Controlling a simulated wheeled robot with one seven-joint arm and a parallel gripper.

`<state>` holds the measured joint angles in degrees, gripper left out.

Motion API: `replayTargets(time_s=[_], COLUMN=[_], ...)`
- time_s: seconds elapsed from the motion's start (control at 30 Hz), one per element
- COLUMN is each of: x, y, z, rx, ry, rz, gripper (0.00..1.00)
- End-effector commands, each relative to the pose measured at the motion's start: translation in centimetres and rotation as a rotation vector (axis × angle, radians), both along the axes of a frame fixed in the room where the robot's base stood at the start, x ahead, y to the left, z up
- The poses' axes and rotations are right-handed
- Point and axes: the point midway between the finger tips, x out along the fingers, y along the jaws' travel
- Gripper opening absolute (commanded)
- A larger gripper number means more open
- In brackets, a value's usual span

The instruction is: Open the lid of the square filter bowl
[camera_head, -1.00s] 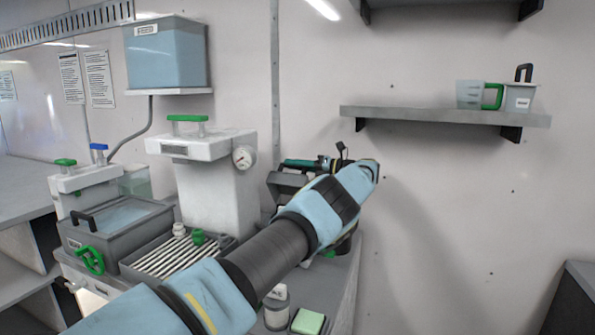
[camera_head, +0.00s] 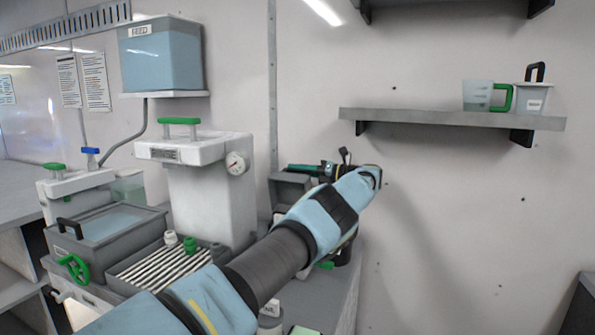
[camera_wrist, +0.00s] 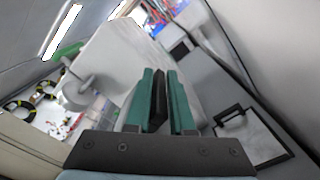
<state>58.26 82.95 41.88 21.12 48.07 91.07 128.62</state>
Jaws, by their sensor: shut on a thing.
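My gripper (camera_head: 305,169) is at the end of my outstretched arm, just above a small grey box-like thing (camera_head: 291,188) at the counter's far right. My arm hides much of that box, so I cannot tell for sure that it is the square filter bowl or how its lid stands. In the wrist view, the teal fingers of my gripper (camera_wrist: 163,85) are shut on a thin dark piece (camera_wrist: 158,88). What this piece belongs to is hidden.
A white housing (camera_head: 205,190) with a green handle and gauge stands left of my gripper. A grey bin (camera_head: 105,240) with a black handle and a slatted rack (camera_head: 155,270) are at the lower left. A wall shelf (camera_head: 440,118) holds two containers, and the wall below it is clear.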

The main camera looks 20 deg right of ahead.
Motion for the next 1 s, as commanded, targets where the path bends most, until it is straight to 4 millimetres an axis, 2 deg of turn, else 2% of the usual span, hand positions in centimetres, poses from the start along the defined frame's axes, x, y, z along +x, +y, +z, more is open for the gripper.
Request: replayTargets(time_s=[0.03, 0.17, 0.2, 0.4, 1.0], x=[-0.2, -0.2, -0.2, -0.1, 0.0], y=[0.1, 0.1, 0.1, 0.1, 0.0], z=[-1.6, -1.6, -1.6, -1.1, -0.3], rx=[0.001, 0.0, 0.0, -0.001, -0.001], ry=[0.021, 0.022, 0.022, 0.016, 0.007], rz=[0.008, 0.008, 0.008, 0.006, 0.003], gripper=[0.0, 0.0, 0.26, 0.46, 0.46])
